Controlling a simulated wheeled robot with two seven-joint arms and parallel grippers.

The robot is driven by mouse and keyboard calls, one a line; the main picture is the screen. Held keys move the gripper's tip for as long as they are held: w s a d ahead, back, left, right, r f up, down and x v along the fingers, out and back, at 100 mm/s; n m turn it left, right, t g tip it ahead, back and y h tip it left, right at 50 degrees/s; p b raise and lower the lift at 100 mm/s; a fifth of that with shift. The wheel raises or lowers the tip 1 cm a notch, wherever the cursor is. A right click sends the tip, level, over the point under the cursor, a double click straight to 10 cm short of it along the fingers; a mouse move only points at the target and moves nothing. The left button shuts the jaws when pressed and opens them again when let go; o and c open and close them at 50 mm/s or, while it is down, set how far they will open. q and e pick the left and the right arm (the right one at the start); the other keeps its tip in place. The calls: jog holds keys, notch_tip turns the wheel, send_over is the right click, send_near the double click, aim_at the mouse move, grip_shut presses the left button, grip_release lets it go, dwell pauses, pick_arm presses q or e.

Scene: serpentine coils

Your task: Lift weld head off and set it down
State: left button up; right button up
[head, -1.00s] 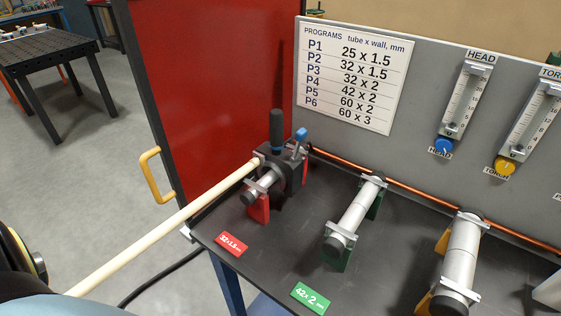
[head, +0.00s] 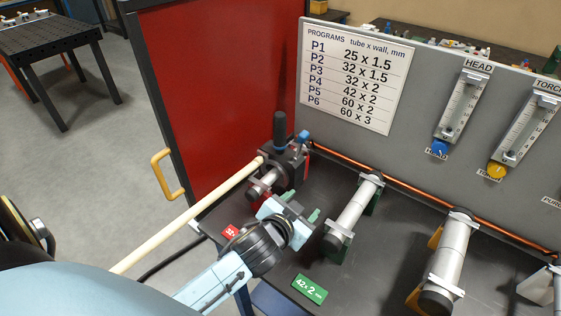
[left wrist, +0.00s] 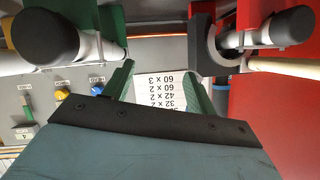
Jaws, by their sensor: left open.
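The weld head (head: 290,163) is a dark block with an upright black handle and a blue lever. It sits around a silver tube on the red stand at the bench's left end. A cream hose (head: 190,214) runs from it to the lower left. My left gripper (head: 301,206), with green fingers, is open and empty. It is in front of the weld head, apart from it, between the red and green stands. In the left wrist view, upside down, the weld head (left wrist: 207,47) is right of my open fingers (left wrist: 160,90). My right gripper is not in view.
A tube on a green stand (head: 355,212) is close to the right of my left gripper. A larger tube on a yellow stand (head: 448,260) is farther right. A grey panel (head: 425,90) with gauges stands behind. A red panel (head: 215,90) stands at the left.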

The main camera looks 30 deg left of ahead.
pick_arm(q)
jog(key=w+d+r+m+t+h, duration=0.3)
jog(key=w+d+r+m+h, duration=0.15)
jog(key=r, duration=0.45)
jog(key=w+d+r+m+t+h, duration=0.3)
jog(key=d+r+m+h, duration=0.15)
jog(key=r, duration=0.45)
jog(key=s+d+r+m+g+h, duration=0.2)
jog(key=d+r+m+g+h, duration=0.3)
jog(key=d+m+h, duration=0.25)
jog(key=m+g+y+p, duration=0.2)
jog(key=m+g+y, duration=0.3)
jog(key=g+y, duration=1.1)
send_near(279, 127)
jog(key=f+t+y, duration=0.1)
jog(key=f, duration=0.1)
jog(key=f+t+y, duration=0.1)
jog(key=f, duration=0.1)
jog(key=f+t+y, duration=0.2)
jog(key=shift+s+d+f+p, duration=0.1)
jog(key=shift+s+d+p, duration=0.2)
jog(key=shift+d, duration=0.05)
jog(key=p+x, duration=0.2)
jog(key=x, duration=0.2)
jog(key=shift+s+a+f, duration=0.1)
jog(key=shift+a+f, duration=0.1)
jog(key=shift+f, duration=0.5)
